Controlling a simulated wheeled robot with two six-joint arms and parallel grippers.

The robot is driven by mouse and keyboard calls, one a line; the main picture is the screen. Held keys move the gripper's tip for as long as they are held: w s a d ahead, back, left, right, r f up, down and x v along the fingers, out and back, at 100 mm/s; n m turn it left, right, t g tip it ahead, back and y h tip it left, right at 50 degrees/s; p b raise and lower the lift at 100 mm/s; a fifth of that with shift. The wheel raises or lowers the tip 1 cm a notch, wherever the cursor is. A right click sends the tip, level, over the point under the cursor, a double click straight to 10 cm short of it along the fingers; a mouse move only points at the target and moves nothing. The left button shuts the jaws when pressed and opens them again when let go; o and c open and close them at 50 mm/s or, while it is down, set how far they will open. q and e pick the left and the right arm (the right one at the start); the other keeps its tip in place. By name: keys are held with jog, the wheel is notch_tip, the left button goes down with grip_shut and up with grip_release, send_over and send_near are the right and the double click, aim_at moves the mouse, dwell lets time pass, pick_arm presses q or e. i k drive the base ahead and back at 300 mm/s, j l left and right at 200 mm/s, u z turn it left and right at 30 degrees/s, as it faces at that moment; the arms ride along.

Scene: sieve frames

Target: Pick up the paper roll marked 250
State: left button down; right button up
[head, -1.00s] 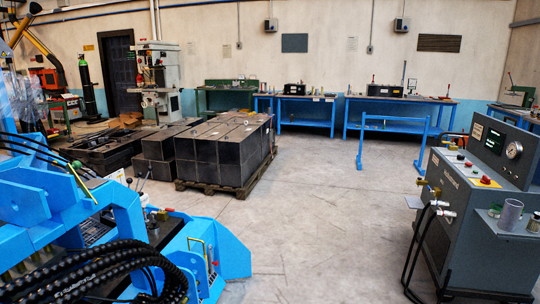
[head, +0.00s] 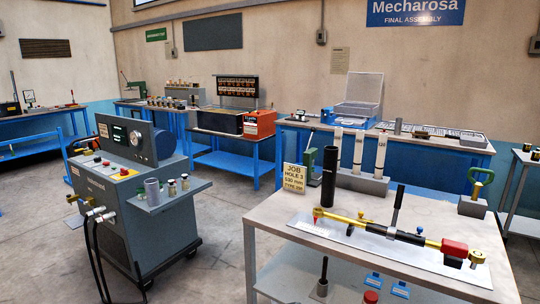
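Pale upright rolls stand side by side in a grey block holder (head: 362,184) at the back of the near table. They are a left roll (head: 337,150), a middle roll (head: 358,152) and a right roll (head: 380,155). Dark markings show near their tops, but they are too small to read with certainty, so I cannot tell which is marked 250. Neither of my grippers is in view.
The near table (head: 268,213) also holds a black tube (head: 329,177), a job sign (head: 295,178), a long tool on a pale plate and a green-handled block (head: 475,193). A grey console (head: 125,185) stands left, with open floor between.

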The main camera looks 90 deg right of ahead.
aim_at(360, 133)
jog(key=z, duration=3.4)
jog(key=i+l+z, duration=0.1)
jog(key=l+z, duration=0.25)
jog(key=i+l+z, duration=0.2)
jog(key=l+z, duration=0.2)
jog(key=l, duration=0.15)
jog(key=i+l+z, duration=0.2)
jog(key=l+z, duration=0.15)
jog(key=i+l+z, duration=0.45)
jog(key=i+l, duration=0.2)
jog(key=i, duration=0.15)
jog(key=i+l+z, duration=0.15)
jog(key=i+l, duration=0.15)
jog(key=i+j+u, duration=0.1)
jog(key=i+u, duration=0.4)
jog(key=i, duration=0.35)
jog(key=i+l+u, duration=0.25)
jog(key=i+u, duration=0.2)
jog(key=i, duration=0.4)
jog(key=i+u, duration=0.15)
jog(key=i, duration=0.85)
jog(key=i+l+u, duration=0.2)
jog(key=i, duration=0.75)
jog(key=i+j+u, duration=0.15)
jog(key=i+u, duration=0.55)
jog(key=u, duration=0.15)
jog(key=i+u, duration=0.45)
jog(key=i+l+u, duration=0.2)
jog(key=u, duration=0.2)
jog(key=i, duration=0.05)
